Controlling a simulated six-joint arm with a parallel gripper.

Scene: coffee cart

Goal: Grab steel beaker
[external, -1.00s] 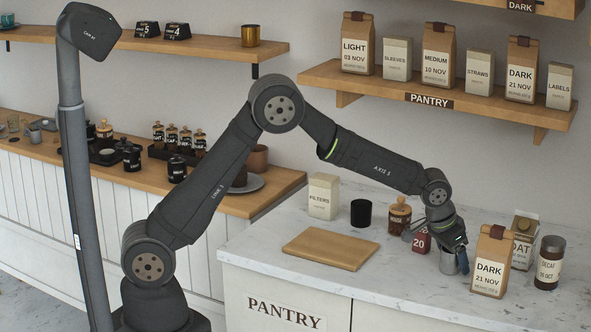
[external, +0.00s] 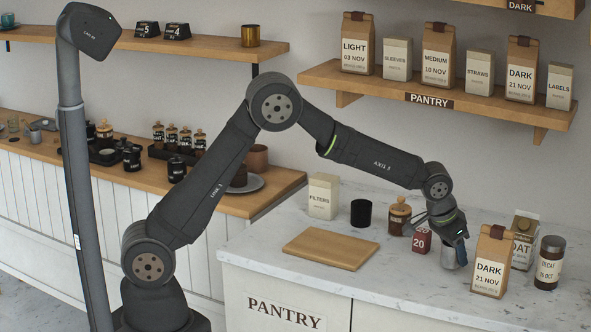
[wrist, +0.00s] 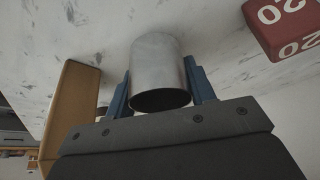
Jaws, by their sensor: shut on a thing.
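The steel beaker (wrist: 158,68) is a plain silver cylinder. In the wrist view it sits between the two blue fingers of my gripper (wrist: 158,88), one on each side, and they are shut on it. In the external view the beaker (external: 449,257) is at the marble counter behind the front DARK bag, partly hidden by my gripper (external: 456,250). I cannot tell whether its base touches the counter.
A red block marked 20 (external: 421,240) stands close left of the beaker. The DARK bag (external: 490,262) stands close right, with an OAT carton (external: 523,243) and DECAF jar (external: 549,263) beyond. A wooden board (external: 331,248) lies left. The front counter is clear.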

